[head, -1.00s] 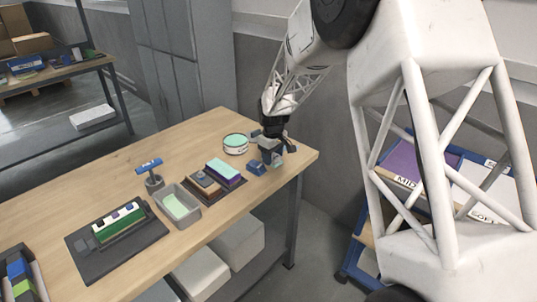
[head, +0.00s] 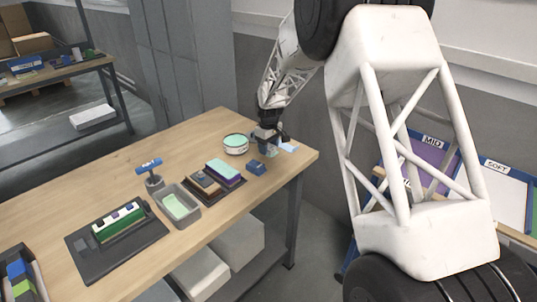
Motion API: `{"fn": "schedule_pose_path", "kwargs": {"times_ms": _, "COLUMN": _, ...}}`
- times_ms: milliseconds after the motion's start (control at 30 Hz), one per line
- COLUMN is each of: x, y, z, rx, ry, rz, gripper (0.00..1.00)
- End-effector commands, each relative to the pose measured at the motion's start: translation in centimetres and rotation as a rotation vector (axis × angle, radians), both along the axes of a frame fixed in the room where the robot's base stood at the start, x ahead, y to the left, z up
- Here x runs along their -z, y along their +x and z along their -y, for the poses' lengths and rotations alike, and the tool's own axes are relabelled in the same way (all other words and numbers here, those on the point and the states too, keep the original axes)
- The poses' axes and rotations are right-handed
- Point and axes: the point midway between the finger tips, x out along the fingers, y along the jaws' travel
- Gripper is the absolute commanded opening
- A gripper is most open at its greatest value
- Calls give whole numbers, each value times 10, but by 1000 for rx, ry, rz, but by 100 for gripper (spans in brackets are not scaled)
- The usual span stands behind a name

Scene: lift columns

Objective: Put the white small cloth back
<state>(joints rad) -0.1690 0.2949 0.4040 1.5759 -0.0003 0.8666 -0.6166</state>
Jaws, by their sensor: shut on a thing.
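My gripper (head: 268,146) is over the far right end of the wooden table (head: 110,187). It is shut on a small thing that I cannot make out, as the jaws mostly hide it. A small pale, bluish-white flat piece (head: 289,147) shows just right of the jaws, near the table's right corner. It may be the white small cloth; I cannot tell whether it touches the gripper. A small blue block (head: 256,167) lies on the table in front of the gripper.
A round tin (head: 236,144) stands left of the gripper. A dark tray with stacked coloured blocks (head: 224,172), a grey bin (head: 178,207) and a blue-handled tool (head: 150,170) are further left. A rack with a purple MID panel (head: 428,154) and a white SOFT panel (head: 497,196) stands right.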

Motion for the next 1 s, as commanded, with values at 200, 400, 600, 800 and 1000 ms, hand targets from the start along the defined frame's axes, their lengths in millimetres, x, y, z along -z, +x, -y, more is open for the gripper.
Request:
{"fn": "schedule_pose_path", "kwargs": {"times_ms": 200, "x": 13, "y": 0, "z": 0, "rx": 0, "ry": -1, "rz": -2, "gripper": 30}}
{"fn": "schedule_pose_path", "kwargs": {"times_ms": 400, "x": 32, "y": 0, "z": 0, "rx": 0, "ry": 0, "rz": -1, "gripper": 30}}
{"fn": "schedule_pose_path", "kwargs": {"times_ms": 600, "x": 35, "y": 0, "z": 0, "rx": 0, "ry": 0, "rz": 0, "gripper": 30}}
{"fn": "schedule_pose_path", "kwargs": {"times_ms": 800, "x": 36, "y": 0, "z": 0, "rx": 0, "ry": 0, "rz": 0, "gripper": 30}}
{"fn": "schedule_pose_path", "kwargs": {"times_ms": 1000, "x": 38, "y": 0, "z": 0, "rx": 0, "ry": 0, "rz": 0, "gripper": 63}}
